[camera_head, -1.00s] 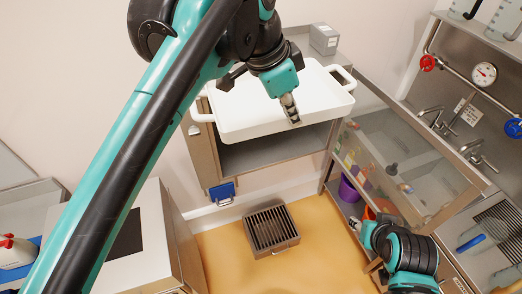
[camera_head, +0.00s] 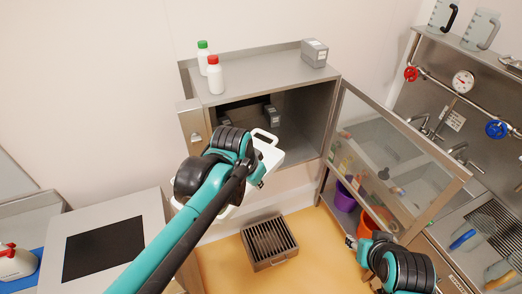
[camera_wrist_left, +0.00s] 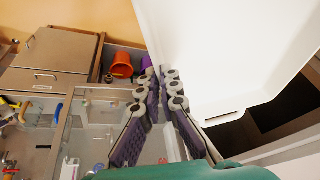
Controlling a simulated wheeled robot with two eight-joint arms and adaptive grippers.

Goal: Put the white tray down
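The white tray (camera_head: 270,157) is in front of the open steel cabinet, largely hidden behind my left arm in the head view. One of its handles shows at its far end. My left gripper (camera_head: 259,178) is at the tray's right side. In the left wrist view, the tray (camera_wrist_left: 225,60) fills the upper right, and the fingers (camera_wrist_left: 161,78) close together at its rim. The exact contact is partly hidden by the fingers. My right gripper (camera_head: 352,243) is at the lower right, away from the tray; its fingers are too small to read.
The cabinet (camera_head: 305,110) is open, with dark hardware inside. A green-capped bottle (camera_head: 203,58), a red-capped bottle (camera_head: 215,75) and a grey box (camera_head: 314,53) stand on top. Its glass door (camera_head: 390,160) stands open at right. A grated floor box (camera_head: 269,243) is below.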

